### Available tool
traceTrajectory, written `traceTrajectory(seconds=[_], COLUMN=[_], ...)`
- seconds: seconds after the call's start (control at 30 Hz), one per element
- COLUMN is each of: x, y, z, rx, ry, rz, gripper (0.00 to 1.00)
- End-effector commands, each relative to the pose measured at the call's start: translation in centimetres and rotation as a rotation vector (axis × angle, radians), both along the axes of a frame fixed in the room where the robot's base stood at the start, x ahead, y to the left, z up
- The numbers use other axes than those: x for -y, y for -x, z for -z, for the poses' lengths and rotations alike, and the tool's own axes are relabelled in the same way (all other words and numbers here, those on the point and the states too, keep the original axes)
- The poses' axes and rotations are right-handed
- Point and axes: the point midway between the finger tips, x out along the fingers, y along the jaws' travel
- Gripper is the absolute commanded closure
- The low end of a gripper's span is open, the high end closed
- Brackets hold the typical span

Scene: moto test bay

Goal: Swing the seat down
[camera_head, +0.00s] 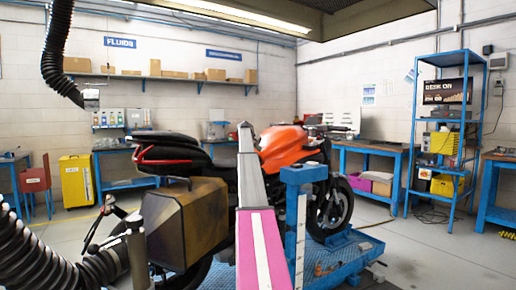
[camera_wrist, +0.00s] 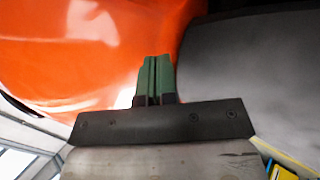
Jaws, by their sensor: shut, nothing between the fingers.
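The motorcycle has an orange tank (camera_head: 283,143), which also fills the upper left of the wrist view (camera_wrist: 90,50). Its black seat and tail (camera_head: 168,139) extend to the left of the tank in the head view. How far the seat is tilted I cannot tell. A dark grey surface (camera_wrist: 255,75) at the right of the wrist view is probably the seat. My gripper (camera_wrist: 154,62) has green fingers shut together, empty, in front of the border between the orange tank and the dark surface. Contact cannot be told. The gripper is not distinguishable in the head view.
The motorcycle stands by a blue lift platform (camera_head: 345,262) with a blue post (camera_head: 302,195). A brown-and-black side case (camera_head: 187,222) hangs at its rear. A yellow cabinet (camera_head: 77,181) stands left, a blue shelf rack (camera_head: 442,130) right.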

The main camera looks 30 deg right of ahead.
Motion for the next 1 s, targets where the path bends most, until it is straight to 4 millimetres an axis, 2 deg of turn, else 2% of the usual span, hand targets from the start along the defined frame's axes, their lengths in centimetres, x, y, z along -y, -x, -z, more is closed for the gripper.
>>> traceTrajectory(seconds=[0.37,0.53,0.67,1.0], x=[0.0,-0.1,-0.4,-0.8], y=[0.0,-0.2,-0.5,-0.6], z=[0.0,-1.1,-3.3,-10.2], rx=[0.0,0.0,0.002,0.001], ry=[0.0,0.001,0.001,0.001], rz=[0.0,-0.001,-0.003,-0.003], gripper=[1.0,1.0,1.0,1.0])
